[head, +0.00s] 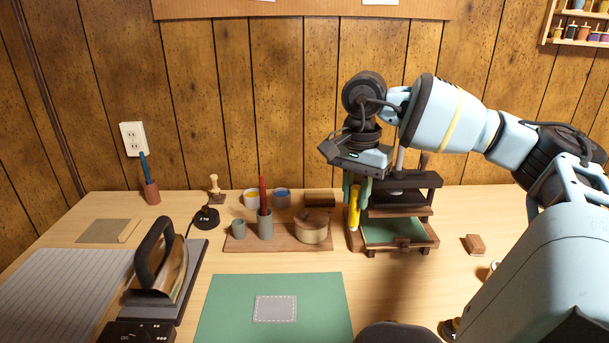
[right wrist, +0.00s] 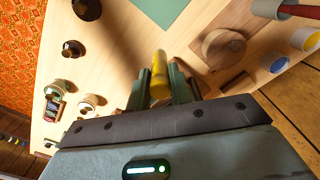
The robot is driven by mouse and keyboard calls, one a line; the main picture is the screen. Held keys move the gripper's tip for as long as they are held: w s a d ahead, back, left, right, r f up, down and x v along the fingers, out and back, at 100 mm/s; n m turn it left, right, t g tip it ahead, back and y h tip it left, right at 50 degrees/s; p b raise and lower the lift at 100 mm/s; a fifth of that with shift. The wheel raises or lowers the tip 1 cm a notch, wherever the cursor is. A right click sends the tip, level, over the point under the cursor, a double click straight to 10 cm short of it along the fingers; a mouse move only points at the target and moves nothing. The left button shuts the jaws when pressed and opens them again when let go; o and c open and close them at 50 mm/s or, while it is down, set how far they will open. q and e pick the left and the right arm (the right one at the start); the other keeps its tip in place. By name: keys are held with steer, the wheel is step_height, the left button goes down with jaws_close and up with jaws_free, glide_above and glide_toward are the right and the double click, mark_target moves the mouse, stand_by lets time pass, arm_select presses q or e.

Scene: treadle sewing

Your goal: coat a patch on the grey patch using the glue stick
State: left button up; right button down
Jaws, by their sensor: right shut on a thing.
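The grey patch (head: 275,308) lies flat on the green mat (head: 226,298) near the front middle of the table, with a pale dashed line around its edge. My right gripper (head: 357,188) is shut on the yellow glue stick (head: 354,207), which hangs down from its fingers in front of the wooden press. In the right wrist view the glue stick (right wrist: 159,72) sticks out between the two green fingers. The gripper is well above and to the right of the patch, apart from it. My left gripper is not in view.
A dark wooden press (head: 425,211) stands just behind the gripper. A wooden tray (head: 288,243) with cups and a round lidded box (head: 312,230) lies behind the mat. An iron (head: 158,262) stands left of the mat. A small wooden block (head: 475,244) lies to the right.

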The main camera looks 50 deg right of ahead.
steer(key=shift+s, duration=0.1)
steer(key=shift+a+f, duration=0.15)
steer(key=shift+a, duration=0.05)
steer(key=shift+a, duration=0.1)
steer(key=w+a+f+n+b, duration=0.15)
steer(key=a+n, duration=0.35)
steer(key=a, duration=0.6)
steer(key=w+a+f+n, duration=0.1)
steer(key=w+a+n, duration=0.35)
steer(key=a, duration=0.75)
steer(key=s+a+f+n+b, duration=0.1)
steer(key=a+f+n+b, duration=0.4)
steer(key=f+b, duration=0.3)
steer(key=shift+a, duration=0.75)
